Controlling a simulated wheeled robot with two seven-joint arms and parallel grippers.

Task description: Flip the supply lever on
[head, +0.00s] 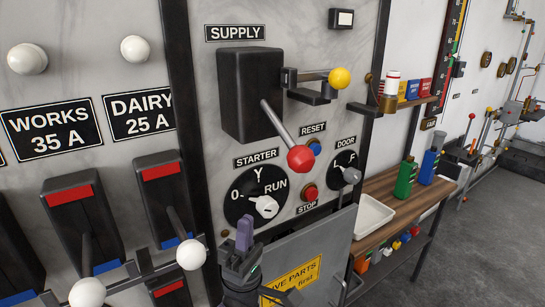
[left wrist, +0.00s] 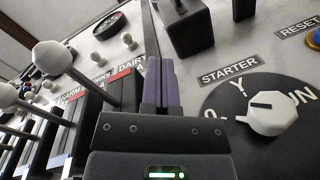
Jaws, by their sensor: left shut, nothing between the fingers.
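The supply switch is a black box (head: 250,95) under a SUPPLY label on the pale panel. Its lever (head: 300,158) is a metal rod with a red ball that points down and to the right. My left gripper (head: 245,232) is shut and empty, with purple fingertips pointing up. It is below and left of the red ball and appears apart from it. In the left wrist view the gripper (left wrist: 160,82) shows its fingers together; a black box (left wrist: 186,25), likely the supply switch, is partly cut off above, and the red ball is out of view. My right gripper is not in view.
A yellow-balled handle (head: 340,78) on a bracket juts out right of the supply box. The white starter knob (head: 264,206) is close to my left gripper. Feeder switches with white balls (head: 191,254) stand at left. A wooden bench (head: 385,238) is at right.

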